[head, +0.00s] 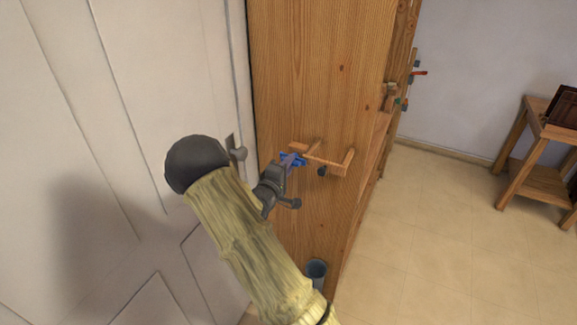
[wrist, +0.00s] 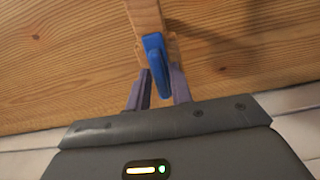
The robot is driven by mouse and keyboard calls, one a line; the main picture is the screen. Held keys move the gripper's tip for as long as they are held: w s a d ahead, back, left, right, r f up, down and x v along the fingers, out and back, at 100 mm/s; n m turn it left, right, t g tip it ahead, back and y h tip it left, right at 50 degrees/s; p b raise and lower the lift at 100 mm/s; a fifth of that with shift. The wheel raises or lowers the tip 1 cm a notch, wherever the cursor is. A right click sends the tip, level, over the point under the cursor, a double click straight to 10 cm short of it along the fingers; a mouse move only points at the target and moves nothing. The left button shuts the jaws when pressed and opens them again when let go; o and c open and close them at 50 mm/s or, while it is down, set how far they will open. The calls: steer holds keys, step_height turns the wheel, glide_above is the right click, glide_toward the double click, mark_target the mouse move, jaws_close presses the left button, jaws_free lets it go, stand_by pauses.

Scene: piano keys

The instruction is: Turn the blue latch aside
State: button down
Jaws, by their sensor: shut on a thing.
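The blue latch (head: 293,159) is mounted on the wooden cabinet front (head: 315,60), by the left end of a wooden bar handle (head: 326,160). In the wrist view the blue latch (wrist: 155,65) stands out from the wood, and its end lies between the fingers. My gripper (head: 287,168) is at the latch in the head view. In the wrist view my gripper (wrist: 157,88) is shut on the latch, with one finger on each side. The fingers partly cover the latch in the head view.
A white panelled door (head: 90,90) with a grey handle (head: 238,148) is close on the left. A grey cup-like container (head: 316,271) is low by the cabinet. A wooden side table (head: 545,150) stands far right. The tiled floor (head: 440,230) between is clear.

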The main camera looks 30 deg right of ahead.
steer(key=shift+a+f, duration=0.1)
steer(key=m+b, duration=1.5)
steer(key=m, duration=0.2)
steer(key=shift+w+m, duration=0.1)
steer(key=shift+m, duration=0.2)
steer(key=shift+r, duration=0.3)
steer(key=c, duration=1.5)
jaws_free()
steer(key=shift+a, duration=0.1)
steer(key=shift+o, duration=0.2)
steer(key=shift+f, duration=0.1)
steer(key=shift+f, duration=0.1)
